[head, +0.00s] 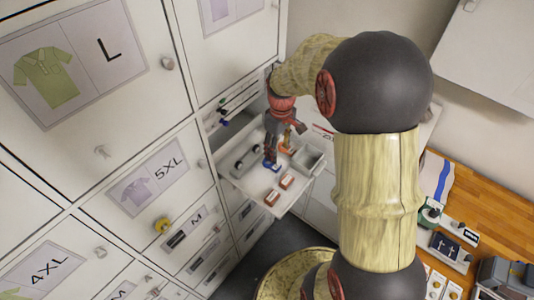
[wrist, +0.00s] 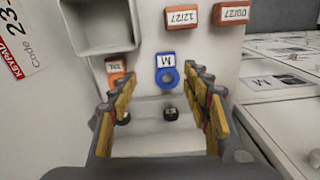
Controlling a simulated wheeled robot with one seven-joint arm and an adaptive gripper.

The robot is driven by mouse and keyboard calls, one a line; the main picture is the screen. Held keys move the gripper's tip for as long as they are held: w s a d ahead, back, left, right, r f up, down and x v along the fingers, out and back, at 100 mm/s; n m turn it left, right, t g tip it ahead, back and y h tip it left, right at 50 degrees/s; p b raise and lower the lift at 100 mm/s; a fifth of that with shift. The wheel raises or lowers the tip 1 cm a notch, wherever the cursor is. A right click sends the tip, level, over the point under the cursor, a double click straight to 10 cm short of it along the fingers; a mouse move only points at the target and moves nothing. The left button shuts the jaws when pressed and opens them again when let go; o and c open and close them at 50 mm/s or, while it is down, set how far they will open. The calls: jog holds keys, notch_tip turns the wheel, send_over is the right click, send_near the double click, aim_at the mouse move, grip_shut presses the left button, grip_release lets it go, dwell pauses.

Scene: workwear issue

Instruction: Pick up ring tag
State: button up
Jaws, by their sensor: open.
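A blue ring tag (wrist: 167,76) with a white label reading M lies on the white surface of a pulled-out drawer. In the wrist view it is between and just beyond my fingertips. An orange ring tag (wrist: 115,74) with a white label lies to its left, partly behind the left finger. My gripper (wrist: 160,79) is open, with yellow-padded fingers apart and nothing held. In the head view my gripper (head: 271,155) points down over the drawer, with the blue ring tag (head: 270,164) at its fingertips. Whether they touch is unclear.
The drawer (head: 300,206) also holds a grey open bin (head: 308,158) and two orange labelled blocks (head: 272,198). White cabinet fronts (head: 150,190) stand close on the left. A wooden counter (head: 490,205) is at right.

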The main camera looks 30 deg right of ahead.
aim_at(278, 168)
jog(key=shift+s+r+n, duration=0.15)
jog(key=shift+s+n, duration=0.15)
jog(key=shift+s, duration=0.55)
jog(key=shift+w+f, duration=0.25)
jog(key=shift+f, duration=0.25)
jog(key=shift+w+f, duration=0.25)
jog(key=shift+f, duration=0.2)
jog(key=shift+s+a+f, duration=0.1)
jog(key=shift+s+f, duration=0.15)
jog(key=shift+f, duration=0.45)
jog(key=f, duration=0.2)
jog(key=f+p, duration=0.1)
jog(key=shift+a+f, duration=0.25)
jog(key=shift+a, duration=0.05)
jog(key=shift+f, duration=0.55)
jog(key=shift+c, duration=0.2)
jog(key=c, duration=0.7)
jog(key=shift+r, duration=0.1)
jog(key=shift+c, duration=0.9)
